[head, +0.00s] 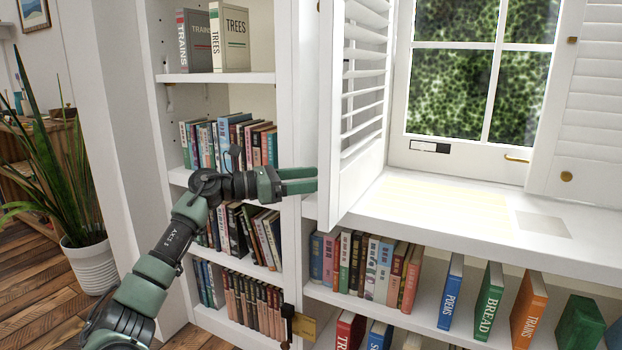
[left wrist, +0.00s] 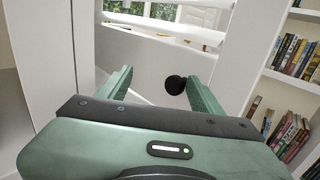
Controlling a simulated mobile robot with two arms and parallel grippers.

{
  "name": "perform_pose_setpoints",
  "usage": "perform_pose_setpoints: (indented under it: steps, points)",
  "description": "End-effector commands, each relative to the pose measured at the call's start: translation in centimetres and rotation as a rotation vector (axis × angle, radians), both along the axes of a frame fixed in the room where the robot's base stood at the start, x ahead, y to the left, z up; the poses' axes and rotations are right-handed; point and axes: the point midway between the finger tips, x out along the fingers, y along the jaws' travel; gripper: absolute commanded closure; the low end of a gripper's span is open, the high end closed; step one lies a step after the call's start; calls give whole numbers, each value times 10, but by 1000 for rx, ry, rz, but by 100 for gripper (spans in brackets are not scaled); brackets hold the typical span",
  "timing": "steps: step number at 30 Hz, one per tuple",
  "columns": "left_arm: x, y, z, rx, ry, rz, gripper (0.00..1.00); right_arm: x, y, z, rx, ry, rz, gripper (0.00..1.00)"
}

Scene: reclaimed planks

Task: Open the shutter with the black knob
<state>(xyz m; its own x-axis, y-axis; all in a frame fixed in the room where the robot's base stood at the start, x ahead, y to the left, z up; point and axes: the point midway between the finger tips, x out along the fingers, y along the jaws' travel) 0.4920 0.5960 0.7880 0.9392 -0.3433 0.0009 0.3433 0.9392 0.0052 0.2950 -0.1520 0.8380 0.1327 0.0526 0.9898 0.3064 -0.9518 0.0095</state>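The white louvred shutter (head: 360,110) left of the window stands swung out from the window, its edge toward me. Its black knob (left wrist: 175,85) shows in the left wrist view, on the shutter's lower rail (left wrist: 150,62); in the head view the knob is hidden. My left gripper (head: 316,179) is at the left side of this shutter, beside its lower part. In the left wrist view its two fingers are apart, with the knob between them in the picture, nearer the right finger. I cannot tell whether a finger touches the shutter. My right gripper is not in view.
The windowsill (head: 440,205) is clear. Another white shutter (head: 595,110) with a brass knob (head: 566,176) is at the right. Bookshelves (head: 225,78) stand behind my left arm, and more books (head: 365,265) sit under the sill. A potted plant (head: 92,262) is at the left.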

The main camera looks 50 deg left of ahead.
Motion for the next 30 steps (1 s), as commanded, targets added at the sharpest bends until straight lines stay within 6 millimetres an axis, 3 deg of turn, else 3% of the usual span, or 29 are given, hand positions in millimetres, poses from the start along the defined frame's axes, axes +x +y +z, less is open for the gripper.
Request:
perform_pose_setpoints:
  steps: [8, 13, 16, 21, 30]
  points:
    - [-1, 5, 0, -4, -2, 16, 54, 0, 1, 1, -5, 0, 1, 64]
    - [-21, 11, 1, -6, -2, 14, 54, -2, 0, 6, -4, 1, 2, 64]
    - [-38, 16, 3, -5, -2, 11, 54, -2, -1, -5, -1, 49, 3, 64]
    - [-63, 23, 3, -2, -3, 6, 54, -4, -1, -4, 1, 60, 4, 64]
    - [-76, 26, 2, 2, -4, 2, 54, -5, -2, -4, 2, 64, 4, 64]
